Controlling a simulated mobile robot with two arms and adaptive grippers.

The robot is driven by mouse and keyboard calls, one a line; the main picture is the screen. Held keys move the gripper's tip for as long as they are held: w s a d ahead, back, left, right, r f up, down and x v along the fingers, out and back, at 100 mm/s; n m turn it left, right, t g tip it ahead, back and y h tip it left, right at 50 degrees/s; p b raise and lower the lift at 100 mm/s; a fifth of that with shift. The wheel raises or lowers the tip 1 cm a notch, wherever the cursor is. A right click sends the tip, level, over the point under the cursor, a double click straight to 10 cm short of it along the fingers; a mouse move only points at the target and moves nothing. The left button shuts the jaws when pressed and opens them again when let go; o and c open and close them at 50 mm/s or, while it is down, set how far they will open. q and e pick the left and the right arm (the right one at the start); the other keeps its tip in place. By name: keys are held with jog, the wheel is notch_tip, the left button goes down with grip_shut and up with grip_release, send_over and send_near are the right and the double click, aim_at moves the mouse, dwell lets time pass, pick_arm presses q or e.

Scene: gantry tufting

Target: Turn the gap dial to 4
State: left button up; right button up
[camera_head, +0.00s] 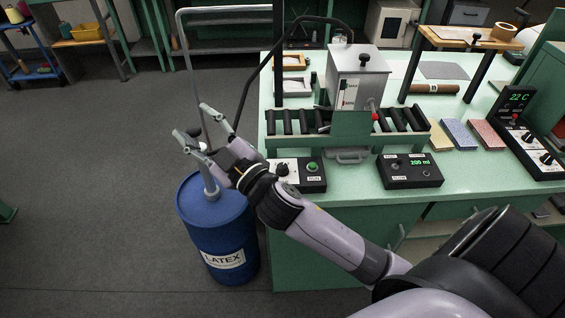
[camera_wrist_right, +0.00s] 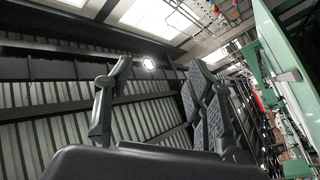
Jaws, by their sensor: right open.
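My right gripper (camera_head: 193,124) is open and empty, held in the air above the blue latex drum, left of the bench. The wrist view shows its two spread fingers (camera_wrist_right: 160,72) with nothing between them, facing the wall and ceiling. A black control box (camera_head: 313,186) with a dark knob (camera_head: 282,169) and a green button (camera_head: 312,167) sits at the bench's front left, just right of my right wrist. I cannot read which knob is the gap dial or its setting. My left gripper is not in view.
The blue drum (camera_head: 222,258) stands left of the bench (camera_head: 364,202). A roller unit with a grey hopper (camera_head: 358,85) stands behind the boxes. A "200 ml" box (camera_head: 410,181) and a "22 C" panel (camera_head: 532,160) with knobs lie to the right.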

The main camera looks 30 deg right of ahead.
jog(key=s+a+r+n+g+y, duration=0.1)
jog(key=a+r+n+g+y, duration=0.3)
jog(key=a+r+n+y, duration=0.65)
jog(key=n+g+h, duration=1.3)
jog(key=g+h, duration=0.2)
jog(key=g, duration=0.1)
send_near(282, 166)
notch_tip(282, 166, down, 9)
jog(key=p, duration=0.4)
jog(key=shift+f, duration=0.1)
